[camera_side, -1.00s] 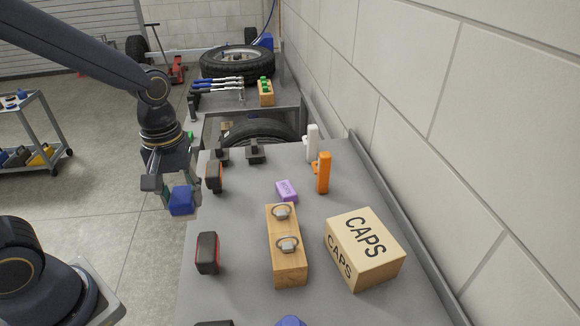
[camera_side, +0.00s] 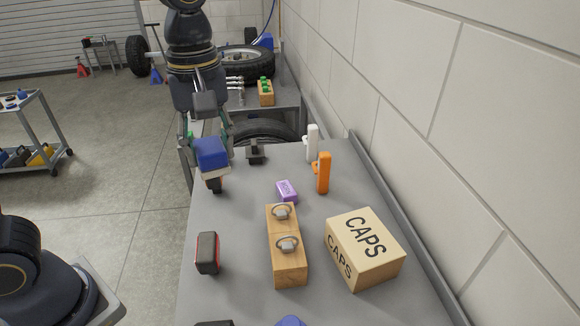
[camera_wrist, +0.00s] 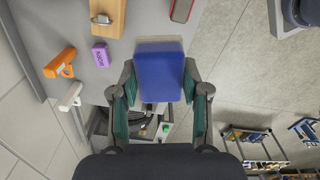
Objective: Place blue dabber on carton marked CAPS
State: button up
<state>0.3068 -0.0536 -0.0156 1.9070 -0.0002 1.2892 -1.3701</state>
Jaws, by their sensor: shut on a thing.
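The blue dabber (camera_side: 211,153) is held in my gripper (camera_side: 206,140), above the far left edge of the grey table. In the wrist view the blue dabber (camera_wrist: 160,72) sits between the two fingers of my gripper (camera_wrist: 160,100), which are shut on its sides. The carton marked CAPS (camera_side: 365,250) is a tan box on the near right part of the table, with CAPS on its top and front faces. Its top is clear. My gripper is well to the left of and behind the carton. The carton is not in the wrist view.
A wooden block with two metal rings (camera_side: 287,260) stands left of the carton. A purple block (camera_side: 286,190), an orange upright tool (camera_side: 323,173) and a white one (camera_side: 312,143) stand behind. A black-and-red block (camera_side: 207,252) is near the left edge. The wall (camera_side: 480,120) borders the right.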

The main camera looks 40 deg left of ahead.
jog(key=w+d+m, duration=0.1)
jog(key=w+d, duration=0.2)
jog(key=d, duration=0.6)
jog(key=m, duration=0.2)
send_over(365, 236)
jog(key=f, duration=1)
jog(key=shift+s+a+f, duration=0.1)
jog(key=shift+s+a, duration=0.1)
jog(key=shift+s, duration=0.15)
jog(key=shift+w+d+f, duration=0.15)
jog(key=shift+w+f, duration=0.15)
jog(key=shift+f, duration=1.65)
